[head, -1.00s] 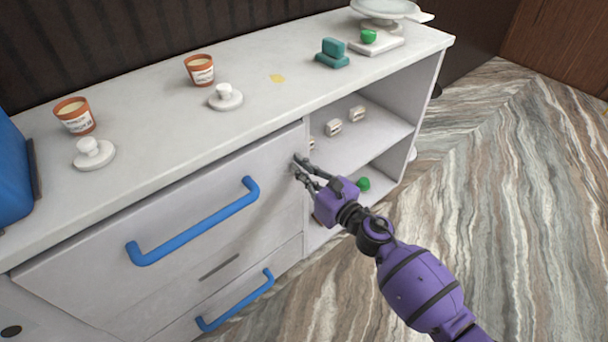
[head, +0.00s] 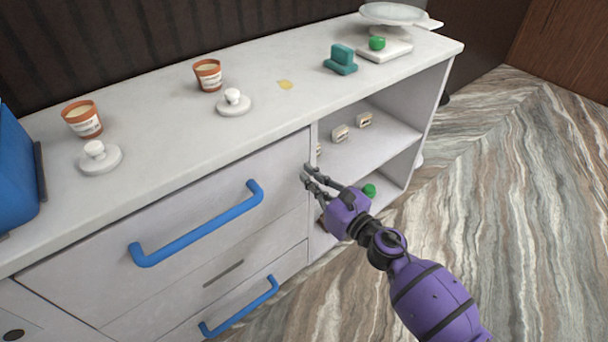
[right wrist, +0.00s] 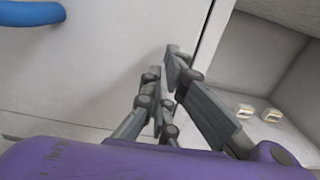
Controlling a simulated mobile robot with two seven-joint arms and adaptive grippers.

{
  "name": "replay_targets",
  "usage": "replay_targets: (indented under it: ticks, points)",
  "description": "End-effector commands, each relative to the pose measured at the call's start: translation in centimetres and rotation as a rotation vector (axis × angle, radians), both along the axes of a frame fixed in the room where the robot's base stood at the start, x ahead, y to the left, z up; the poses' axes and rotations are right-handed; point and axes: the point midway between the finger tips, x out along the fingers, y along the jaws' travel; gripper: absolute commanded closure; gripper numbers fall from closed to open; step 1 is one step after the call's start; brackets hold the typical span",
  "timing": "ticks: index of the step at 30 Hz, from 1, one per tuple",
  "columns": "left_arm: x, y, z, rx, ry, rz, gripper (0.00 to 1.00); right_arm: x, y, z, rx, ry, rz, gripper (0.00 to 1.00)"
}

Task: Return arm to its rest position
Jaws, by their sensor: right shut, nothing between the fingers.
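My right gripper (head: 310,178) is at the end of my purple right arm, in front of the white counter (head: 215,133), near the line between the closed drawer front and the open shelves. It is shut and holds nothing. In the right wrist view its dark fingers (right wrist: 170,75) show before the white drawer front (right wrist: 100,75), with the shelf opening to their right. Whether the fingers touch the front cannot be told. My left gripper is not in view.
Blue handles (head: 195,228) stick out from the drawers. Two orange cups (head: 208,75), white knobbed lids (head: 234,102), a teal block (head: 341,59) and a scale (head: 393,14) stand on the counter. Small labelled items (head: 340,133) sit on the shelf. The floor at right is clear.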

Motion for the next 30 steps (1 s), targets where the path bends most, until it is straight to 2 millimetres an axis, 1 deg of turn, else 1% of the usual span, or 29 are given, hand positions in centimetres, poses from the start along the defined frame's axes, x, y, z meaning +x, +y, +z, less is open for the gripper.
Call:
replay_targets:
  ticks: [1, 6, 12, 16, 23, 26, 29, 30]
  points:
    - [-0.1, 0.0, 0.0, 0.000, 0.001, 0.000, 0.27, -1.0, -0.8, -0.2, -0.003, 0.002, -0.002, 1.00]
    - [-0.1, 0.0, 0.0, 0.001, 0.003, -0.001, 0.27, -4.1, -3.0, -0.2, -0.003, 0.003, -0.001, 1.00]
    - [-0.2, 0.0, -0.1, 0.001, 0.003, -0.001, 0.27, -6.7, -4.9, -0.2, -0.002, 0.002, -0.001, 1.00]
    - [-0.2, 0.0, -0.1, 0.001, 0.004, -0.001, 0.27, -7.5, -5.5, -0.1, -0.002, 0.001, -0.001, 1.00]
    - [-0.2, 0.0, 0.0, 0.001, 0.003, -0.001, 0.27, -7.8, -5.7, -0.1, 0.003, 0.006, -0.003, 1.00]
    - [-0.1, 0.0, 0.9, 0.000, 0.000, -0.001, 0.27, -8.7, -6.2, -0.1, 0.076, 0.068, -0.029, 1.00]
    - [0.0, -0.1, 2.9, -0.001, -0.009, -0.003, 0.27, -11.3, -7.6, -0.3, 0.281, 0.236, -0.110, 1.00]
    - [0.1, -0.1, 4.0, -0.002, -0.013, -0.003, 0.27, -12.8, -8.5, -0.5, 0.402, 0.327, -0.160, 1.00]
